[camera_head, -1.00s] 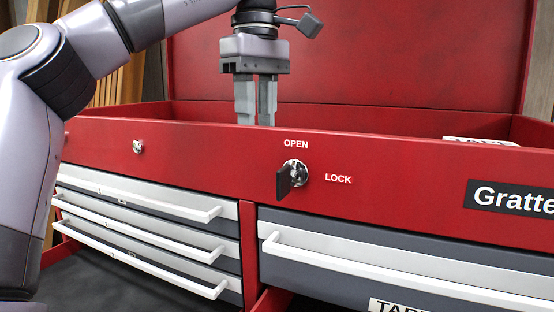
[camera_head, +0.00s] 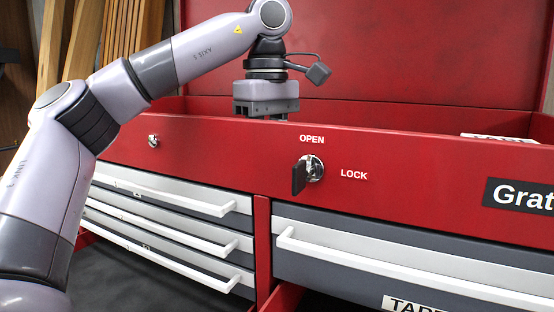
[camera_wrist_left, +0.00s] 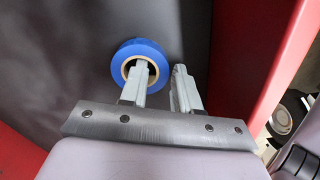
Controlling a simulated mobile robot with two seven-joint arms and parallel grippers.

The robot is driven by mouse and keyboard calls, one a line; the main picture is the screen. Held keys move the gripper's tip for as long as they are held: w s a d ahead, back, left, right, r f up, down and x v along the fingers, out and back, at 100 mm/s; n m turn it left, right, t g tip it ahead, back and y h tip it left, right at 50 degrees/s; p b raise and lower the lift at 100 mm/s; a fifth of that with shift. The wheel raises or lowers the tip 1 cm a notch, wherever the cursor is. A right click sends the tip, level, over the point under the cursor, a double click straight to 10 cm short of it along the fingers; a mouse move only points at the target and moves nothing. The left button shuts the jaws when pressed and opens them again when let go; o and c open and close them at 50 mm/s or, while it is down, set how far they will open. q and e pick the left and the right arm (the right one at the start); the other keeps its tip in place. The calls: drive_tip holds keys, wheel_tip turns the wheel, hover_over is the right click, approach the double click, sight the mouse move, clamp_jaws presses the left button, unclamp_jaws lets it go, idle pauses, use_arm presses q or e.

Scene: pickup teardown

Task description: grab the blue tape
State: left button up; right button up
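The blue tape (camera_wrist_left: 122,60) is a roll with a light brown core, lying on the dark floor of the red tool chest's top compartment in the left wrist view. My left gripper (camera_wrist_left: 161,68) is open. One finger overlaps the roll's hole and the other is just past its right side, so the ring's right part lies between them in the picture. I cannot tell whether the fingers touch it. In the head view the gripper body (camera_head: 266,96) is over the top compartment, with its fingers and the tape hidden behind the red front wall (camera_head: 400,155). My right gripper is not in view.
The raised red lid (camera_head: 400,60) stands behind the compartment. A key in the lock (camera_head: 311,170) sticks out of the front panel. Silver-fronted drawers (camera_head: 170,235) are below, and a lower drawer bears a partly cut-off label (camera_head: 410,303). The compartment floor around the tape looks clear.

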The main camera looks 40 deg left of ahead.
use_arm(q)
clamp_jaws()
drive_tip(key=shift+r, duration=0.15)
wheel_tip(320, 180, up, 10)
drive_tip(key=shift+f, duration=0.25)
idle(0.7)
